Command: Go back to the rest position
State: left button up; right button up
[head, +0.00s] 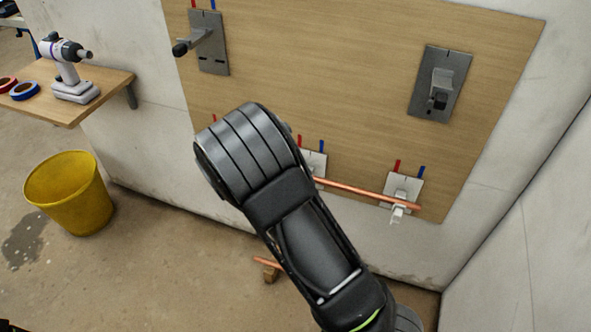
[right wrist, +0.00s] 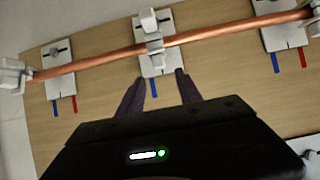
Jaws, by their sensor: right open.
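My right arm reaches across the middle of the head view, and its gripper is hidden there behind the arm. In the right wrist view my right gripper (right wrist: 158,82) is open, with nothing between its fingers. A copper pipe (right wrist: 95,62) runs across in front of the fingertips, apart from them. It lies along white clips, including a middle clip (right wrist: 152,35) and a left clip (right wrist: 12,75). In the head view the right part of the pipe (head: 365,193) shows at a white clip plate (head: 403,190). My left gripper is not in view.
The wooden wall board (head: 330,70) also carries a grey bracket (head: 212,50) and a second grey bracket (head: 440,95). A shelf (head: 110,82) at left holds a drill (head: 68,65) and tape rolls. A yellow bucket (head: 75,195) and another copper piece (head: 265,262) are lower down.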

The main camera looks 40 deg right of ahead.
jog(key=s+a+f+n+g+y+p, duration=0.1)
jog(key=s+a+f+n+y, duration=0.25)
jog(key=a, duration=0.25)
jog(key=s+a+f+n+y+p, duration=0.1)
jog(key=s+a+f+n+y, duration=0.15)
jog(key=a+f, duration=0.35)
jog(key=s+a+f+n+g+y+p, duration=0.1)
jog(key=s+a+f+n+y+p, duration=0.1)
jog(key=s+a+f, duration=0.35)
jog(key=s+a+r+g+y+p, duration=0.2)
jog(key=s+a+y, duration=0.1)
jog(key=s+a, duration=0.4)
jog(key=s+a+r+n+g+y+p, duration=0.1)
jog(key=s+a+r+g+y+p, duration=0.1)
jog(key=s+a, duration=0.5)
jog(key=shift+s+a+y+p, duration=0.3)
jog(key=shift+y+p, duration=0.2)
jog(key=shift+p, duration=0.2)
